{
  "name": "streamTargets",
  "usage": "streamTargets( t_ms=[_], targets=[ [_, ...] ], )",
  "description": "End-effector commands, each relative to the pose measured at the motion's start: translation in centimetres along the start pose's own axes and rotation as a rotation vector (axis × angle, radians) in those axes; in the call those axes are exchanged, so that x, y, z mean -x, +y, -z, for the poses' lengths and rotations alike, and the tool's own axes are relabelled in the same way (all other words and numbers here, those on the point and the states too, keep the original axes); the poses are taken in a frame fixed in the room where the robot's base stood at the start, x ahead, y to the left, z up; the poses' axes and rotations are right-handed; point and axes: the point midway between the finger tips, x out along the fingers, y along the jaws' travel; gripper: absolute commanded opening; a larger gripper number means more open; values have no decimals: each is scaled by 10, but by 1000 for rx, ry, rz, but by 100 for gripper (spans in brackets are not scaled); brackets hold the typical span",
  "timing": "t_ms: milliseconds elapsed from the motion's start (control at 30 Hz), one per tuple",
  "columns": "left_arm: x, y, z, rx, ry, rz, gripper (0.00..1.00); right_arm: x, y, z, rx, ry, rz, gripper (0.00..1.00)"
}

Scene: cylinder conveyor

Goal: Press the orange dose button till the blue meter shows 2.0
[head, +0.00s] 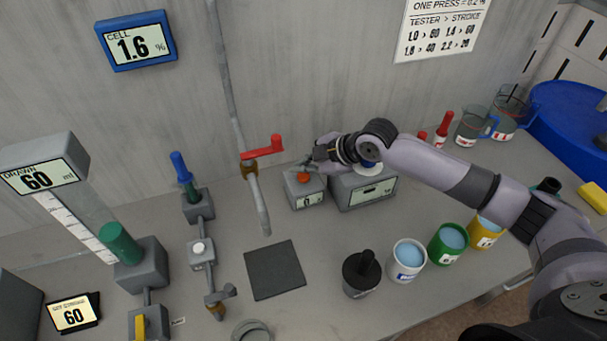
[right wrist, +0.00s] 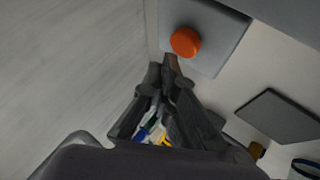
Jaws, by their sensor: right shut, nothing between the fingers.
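The orange dose button (head: 303,177) sits on top of a small grey box (head: 306,191) whose display seems to read 0. The button also shows in the right wrist view (right wrist: 185,42), on its grey box top. My right gripper (head: 308,163) is shut and empty, its fingertips right by the button. In the right wrist view the closed fingertips (right wrist: 170,62) appear just beside the button's edge; I cannot tell whether they touch it. My left gripper is not in view.
A larger grey box (head: 365,190) stands right of the button box, under my right wrist. A tap with a red handle (head: 262,148) is to the left. A wall sign (head: 442,28) says one press is 0.2 %. A dark mat (head: 275,270) lies in front.

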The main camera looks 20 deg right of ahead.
Motion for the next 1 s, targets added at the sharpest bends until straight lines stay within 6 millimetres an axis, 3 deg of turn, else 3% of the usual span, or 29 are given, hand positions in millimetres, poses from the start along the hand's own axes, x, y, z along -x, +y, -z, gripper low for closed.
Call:
streamTargets(
  t_ms=[1000],
  targets=[
    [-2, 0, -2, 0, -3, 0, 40, -6, -4, -4, 0, 0, 0, 0]
  ],
)
